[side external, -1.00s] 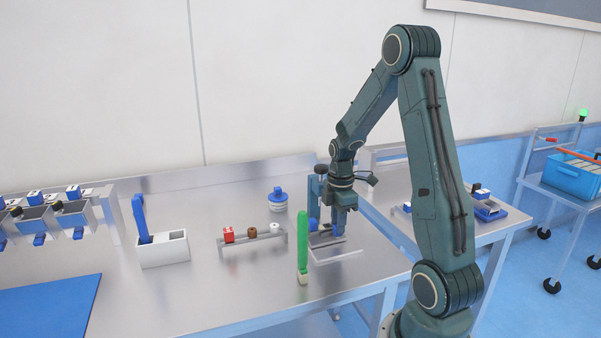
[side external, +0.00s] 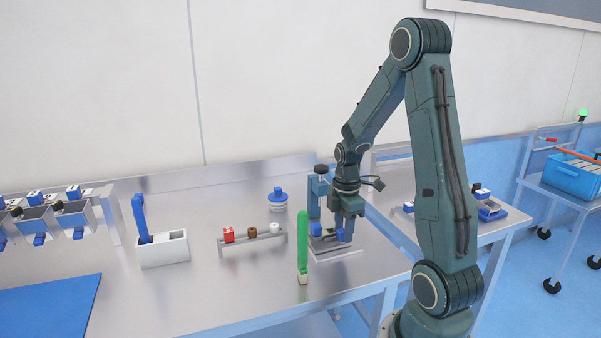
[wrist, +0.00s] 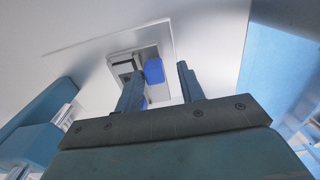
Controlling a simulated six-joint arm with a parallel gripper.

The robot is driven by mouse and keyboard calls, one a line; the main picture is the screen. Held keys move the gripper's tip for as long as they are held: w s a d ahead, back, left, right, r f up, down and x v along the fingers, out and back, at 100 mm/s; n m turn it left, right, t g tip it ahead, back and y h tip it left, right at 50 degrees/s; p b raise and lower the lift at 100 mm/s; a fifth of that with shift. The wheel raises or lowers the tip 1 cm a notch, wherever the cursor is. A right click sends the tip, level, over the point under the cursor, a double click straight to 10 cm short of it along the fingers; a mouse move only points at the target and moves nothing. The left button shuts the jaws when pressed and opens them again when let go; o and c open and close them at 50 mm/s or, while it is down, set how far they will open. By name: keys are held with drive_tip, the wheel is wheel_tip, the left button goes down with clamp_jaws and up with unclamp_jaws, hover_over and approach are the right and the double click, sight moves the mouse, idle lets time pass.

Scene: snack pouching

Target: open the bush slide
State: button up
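The likely bush slide is a small grey fixture (side external: 325,244) with blue blocks (side external: 341,236) on it, low on the bench beside a blue upright press. In the wrist view, the fixture (wrist: 122,66) shows as a framed pale recess with a blue block (wrist: 153,70). My gripper (side external: 347,232) points down at the right end of the fixture. In the wrist view my gripper (wrist: 160,75) has its two fingers clearly apart, with the blue block showing beyond and between the tips. I cannot tell whether a finger touches it. The left finger hides part of the fixture.
The blue press (side external: 315,195) with a dark knob stands just left of my gripper. A green upright post (side external: 303,242) stands in front-left. A rack (side external: 252,242) with small red, brown and white parts lies further left. A blue-lidded jar (side external: 277,202) is behind it.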

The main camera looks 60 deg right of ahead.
drive_tip(key=shift+w+d+r, duration=0.1)
idle(0.3)
drive_tip(key=shift+r, duration=0.9)
wheel_tip(320, 180, up, 12)
drive_tip(key=shift+f, duration=0.1)
drive_tip(key=shift+s+a+r+m+t, duration=0.9)
drive_tip(key=shift+a+m, duration=0.6)
drive_tip(key=shift+a, duration=2.5)
drive_tip(key=shift+s+a+r+m+t, duration=0.9)
drive_tip(key=shift+a+m, duration=0.6)
drive_tip(key=shift+a, duration=2.5)
drive_tip(key=shift+s+a+r+m+t, duration=0.65)
drive_tip(key=shift+s+a+m+t, duration=0.55)
drive_tip(key=shift+a, duration=2.8)
drive_tip(key=shift+m, duration=0.3)
